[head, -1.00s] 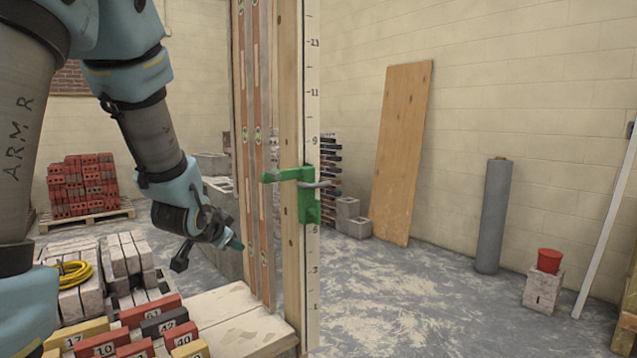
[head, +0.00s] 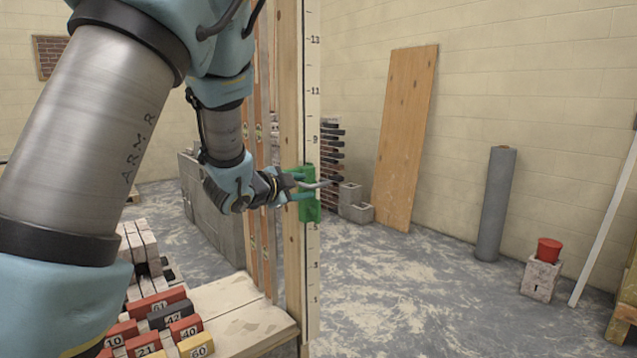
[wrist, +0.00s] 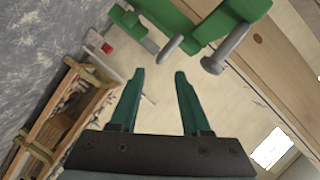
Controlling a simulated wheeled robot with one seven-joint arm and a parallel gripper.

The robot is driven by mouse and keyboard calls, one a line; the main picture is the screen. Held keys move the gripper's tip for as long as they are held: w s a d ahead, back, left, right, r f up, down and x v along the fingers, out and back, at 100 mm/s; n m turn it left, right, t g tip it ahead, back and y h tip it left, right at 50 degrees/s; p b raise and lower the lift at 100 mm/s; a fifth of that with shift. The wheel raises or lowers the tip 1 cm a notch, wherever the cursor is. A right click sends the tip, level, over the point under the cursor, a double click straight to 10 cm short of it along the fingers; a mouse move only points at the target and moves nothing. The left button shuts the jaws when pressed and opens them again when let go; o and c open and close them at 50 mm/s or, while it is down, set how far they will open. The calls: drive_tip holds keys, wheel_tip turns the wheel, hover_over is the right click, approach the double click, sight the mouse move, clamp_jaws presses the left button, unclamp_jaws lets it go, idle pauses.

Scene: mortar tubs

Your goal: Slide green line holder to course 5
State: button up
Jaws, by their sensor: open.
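The green line holder (head: 310,208) is on the numbered pole (head: 313,110), with its lower end near mark 5. A grey metal rod sticks out of it to the right. In the wrist view the holder (wrist: 185,18) crosses the top, with a metal pin and a bolt pointing towards my gripper. My gripper (head: 298,187) is at the holder's left side in the head view, level with its upper part. In the wrist view my gripper (wrist: 158,73) has its fingers spread with nothing between them. My gripper hides part of the holder; contact cannot be told.
Numbered bricks (head: 168,318) lie at lower left beside a wooden board (head: 235,310). Grey blocks (head: 213,210) stand behind my arm. The floor between is clear.

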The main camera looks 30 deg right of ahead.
sight(315, 186)
drive_tip(key=p+x, duration=0.2)
drive_tip(key=x, duration=0.6)
drive_tip(key=shift+w+d+p, duration=0.1)
drive_tip(key=shift+p, duration=0.3)
clamp_jaws()
drive_tip(key=shift+f, duration=0.1)
idle(0.9)
